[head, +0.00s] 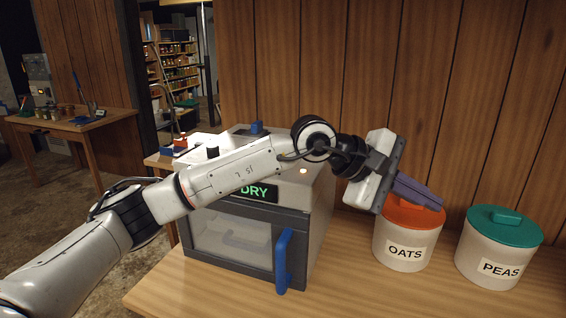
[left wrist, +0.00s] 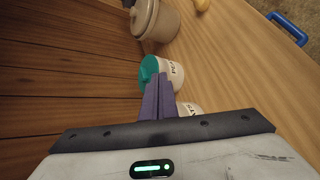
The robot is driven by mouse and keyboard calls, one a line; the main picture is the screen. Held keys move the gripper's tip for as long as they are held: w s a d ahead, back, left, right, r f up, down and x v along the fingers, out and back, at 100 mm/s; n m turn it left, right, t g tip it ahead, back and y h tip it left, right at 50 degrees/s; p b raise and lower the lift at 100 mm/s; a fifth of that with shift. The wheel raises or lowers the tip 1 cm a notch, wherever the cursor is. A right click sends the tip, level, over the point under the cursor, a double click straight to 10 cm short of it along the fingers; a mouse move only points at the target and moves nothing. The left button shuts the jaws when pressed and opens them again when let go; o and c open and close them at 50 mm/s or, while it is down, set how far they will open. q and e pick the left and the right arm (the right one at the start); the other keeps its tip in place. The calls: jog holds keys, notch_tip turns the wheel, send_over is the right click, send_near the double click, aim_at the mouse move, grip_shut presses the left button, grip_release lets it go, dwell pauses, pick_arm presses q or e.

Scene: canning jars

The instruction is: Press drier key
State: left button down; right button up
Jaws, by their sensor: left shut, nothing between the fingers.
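The drier (head: 305,225) is a grey box on the wooden counter, with a lit green DRY display (head: 254,191), a glazed front door and a blue door handle (head: 283,260). A small blue part (head: 256,127) and a dark knob-like part show at its top. A small lit spot (head: 303,171) shows on the upper front, beside my arm. Which part is the key I cannot tell. My left arm crosses in front of the drier and hides part of its top and front. My left gripper (head: 420,192), with purple fingers, is shut and empty, right of the drier, over the oats canister.
The oats canister (head: 404,252) has an orange lid. The peas canister (head: 492,258) has a green lid. A beige crock (left wrist: 152,22) and a blue handle (left wrist: 287,30) show in the left wrist view. A wooden wall (head: 440,90) stands behind the counter.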

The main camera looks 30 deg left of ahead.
pick_arm(q)
jog(key=w+a+r+y, duration=0.1)
jog(key=a+r+y, duration=0.2)
jog(key=a, duration=0.8)
jog(key=a+r+y, duration=0.4)
jog(key=a+y, duration=0.2)
jog(key=a, duration=0.5)
jog(key=w+a+r+t+y, duration=0.1)
jog(key=a+r+y, duration=0.2)
jog(key=a, duration=0.8)
jog(key=shift+w+a+r+n+y, duration=0.3)
jog(key=shift+w+r+n+y, duration=0.1)
jog(key=shift+y, duration=0.3)
jog(key=shift+f, duration=0.15)
notch_tip(320, 180, down, 8)
jog(key=b, duration=0.6)
jog(key=shift+d, duration=0.1)
jog(key=shift+f, duration=0.35)
